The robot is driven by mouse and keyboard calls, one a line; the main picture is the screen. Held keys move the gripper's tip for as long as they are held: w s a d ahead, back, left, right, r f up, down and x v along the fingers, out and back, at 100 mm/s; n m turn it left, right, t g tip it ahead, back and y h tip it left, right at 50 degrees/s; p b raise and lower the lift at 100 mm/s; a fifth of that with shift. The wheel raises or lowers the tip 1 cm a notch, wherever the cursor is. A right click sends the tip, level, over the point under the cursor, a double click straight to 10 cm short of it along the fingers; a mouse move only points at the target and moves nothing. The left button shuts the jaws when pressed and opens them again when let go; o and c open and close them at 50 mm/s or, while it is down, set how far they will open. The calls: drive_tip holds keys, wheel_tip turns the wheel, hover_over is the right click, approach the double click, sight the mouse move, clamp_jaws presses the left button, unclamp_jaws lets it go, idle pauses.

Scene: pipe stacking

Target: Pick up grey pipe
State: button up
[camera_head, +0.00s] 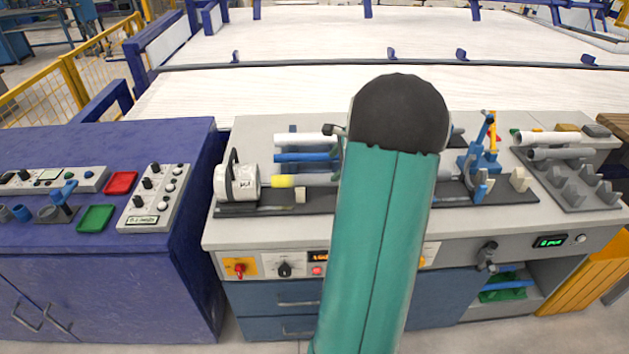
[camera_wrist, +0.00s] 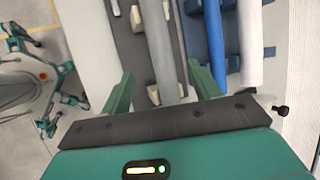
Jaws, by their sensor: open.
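The grey pipe (camera_head: 315,180) lies level along the bench fixture in the head view. A yellow collar is at its left end, and my arm hides its middle. In the wrist view the grey pipe (camera_wrist: 160,45) runs up the picture between my gripper's two green fingers. My gripper (camera_wrist: 161,75) is open, with one finger on each side of the pipe and visible gaps between. Its height above the pipe is hard to tell. In the head view my green arm hides the gripper.
A blue pipe (camera_head: 305,157) and a white pipe (camera_head: 303,138) lie behind the grey one, close beside the right finger. A blue clamp (camera_head: 480,165) stands at the right. A rack (camera_head: 585,190) holds more pipes. A blue control desk (camera_head: 60,222) is at left.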

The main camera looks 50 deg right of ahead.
sight(322, 176)
drive_tip(key=x, duration=0.9)
drive_tip(key=shift+w+a+f, duration=0.1)
drive_tip(key=shift+w+a, duration=0.05)
drive_tip(key=shift+w, duration=0.2)
drive_tip(key=c, duration=1.1)
